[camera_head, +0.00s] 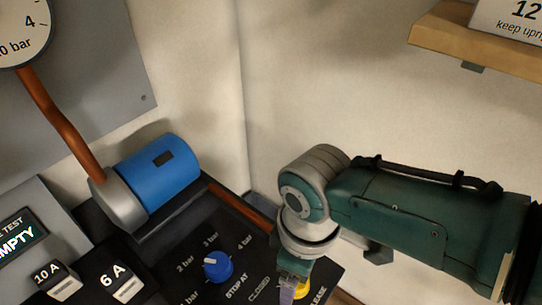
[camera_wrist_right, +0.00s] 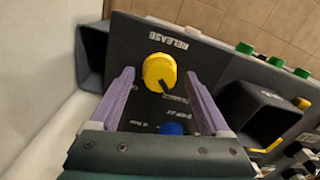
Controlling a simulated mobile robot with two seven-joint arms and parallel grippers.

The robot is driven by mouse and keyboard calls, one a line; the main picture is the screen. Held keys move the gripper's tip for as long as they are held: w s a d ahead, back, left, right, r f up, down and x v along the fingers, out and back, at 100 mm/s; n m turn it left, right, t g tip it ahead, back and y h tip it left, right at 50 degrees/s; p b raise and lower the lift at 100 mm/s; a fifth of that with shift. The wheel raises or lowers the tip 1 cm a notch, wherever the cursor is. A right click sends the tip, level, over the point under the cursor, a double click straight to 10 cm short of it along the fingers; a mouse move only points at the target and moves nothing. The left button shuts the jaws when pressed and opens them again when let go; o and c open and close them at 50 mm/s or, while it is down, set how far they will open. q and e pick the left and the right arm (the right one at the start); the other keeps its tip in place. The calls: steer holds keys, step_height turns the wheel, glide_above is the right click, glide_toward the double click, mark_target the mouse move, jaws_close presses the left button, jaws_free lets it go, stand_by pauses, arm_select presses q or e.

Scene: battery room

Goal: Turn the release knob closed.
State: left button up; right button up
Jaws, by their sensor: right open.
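The release knob is yellow and round (camera_wrist_right: 158,70), on a dark panel under an upside-down "RELEASE" label in the right wrist view. A dark pointer mark on it points down and slightly right, toward small lettering. In the head view only a yellow sliver of the knob (camera_head: 301,290) shows beside my right gripper (camera_head: 289,288), near the "CLOSED" lettering. In the right wrist view my right gripper (camera_wrist_right: 160,76) is open, its purple fingers on either side of the knob, with gaps visible. Contact cannot be seen. My left gripper is out of view.
A blue "STOP AT" knob (camera_head: 217,266) sits close by on the same panel. A blue cylinder (camera_head: 158,173) with a copper pipe (camera_head: 60,121) stands to the left. A wooden shelf (camera_head: 480,38) is at upper right. Green buttons (camera_wrist_right: 276,62) line the panel's far side.

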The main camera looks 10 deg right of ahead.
step_height(320, 180, up, 10)
steer(key=p, duration=0.4)
steer(key=shift+d+f, duration=0.15)
steer(key=shift+w, duration=0.1)
